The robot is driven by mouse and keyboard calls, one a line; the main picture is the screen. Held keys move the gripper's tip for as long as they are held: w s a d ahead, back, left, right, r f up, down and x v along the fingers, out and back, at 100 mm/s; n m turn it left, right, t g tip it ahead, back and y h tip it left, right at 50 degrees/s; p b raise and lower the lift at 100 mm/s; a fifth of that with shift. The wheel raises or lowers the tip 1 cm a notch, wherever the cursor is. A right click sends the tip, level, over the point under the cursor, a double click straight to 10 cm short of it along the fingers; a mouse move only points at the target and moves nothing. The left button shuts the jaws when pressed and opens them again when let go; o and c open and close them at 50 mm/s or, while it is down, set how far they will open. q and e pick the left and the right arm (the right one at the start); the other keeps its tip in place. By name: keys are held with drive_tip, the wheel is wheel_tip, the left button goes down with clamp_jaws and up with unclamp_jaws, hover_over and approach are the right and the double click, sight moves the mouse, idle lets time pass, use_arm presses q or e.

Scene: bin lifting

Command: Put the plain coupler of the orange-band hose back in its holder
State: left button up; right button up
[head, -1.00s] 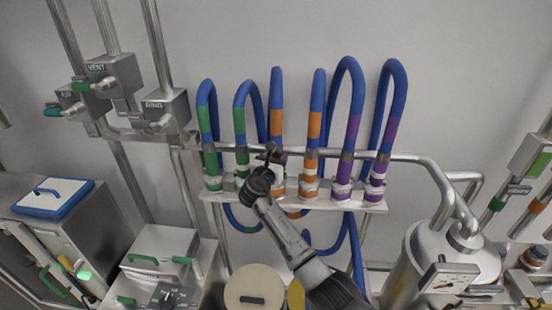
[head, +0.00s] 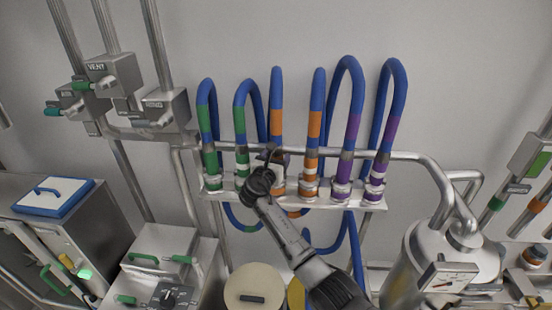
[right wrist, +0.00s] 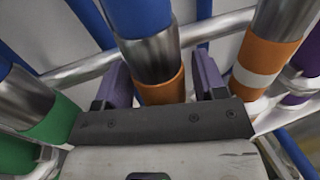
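The orange-band hose (head: 276,122) is a blue loop whose two ends come down at the middle of the holder rack (head: 330,201). Its plain coupler, metal with a solid orange ring (right wrist: 162,88), is upright between the two fingers of my right gripper (right wrist: 160,82). The fingers stand on both sides, with a gap visible at the right finger. My right gripper (head: 270,160) partly hides this coupler in the head view; its lower end is at rack level, but its seating is hidden. The other orange coupler (head: 309,187) has a white stripe and stands in the rack. My left gripper is out of view.
A horizontal pipe (head: 400,156) runs behind the hoses. A metal tank (head: 450,255) stands at the right, and a round beige lid (head: 254,284) is below.

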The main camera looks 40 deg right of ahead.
drive_tip(key=shift+o, duration=0.9)
drive_tip(key=shift+f, duration=0.1)
drive_tip(key=shift+s+a, duration=0.25)
drive_tip(key=shift+a, duration=0.25)
drive_tip(key=b+v, duration=0.3)
drive_tip(key=v, duration=0.9)
drive_tip(key=shift+s+a, duration=0.2)
drive_tip(key=shift+a, duration=0.05)
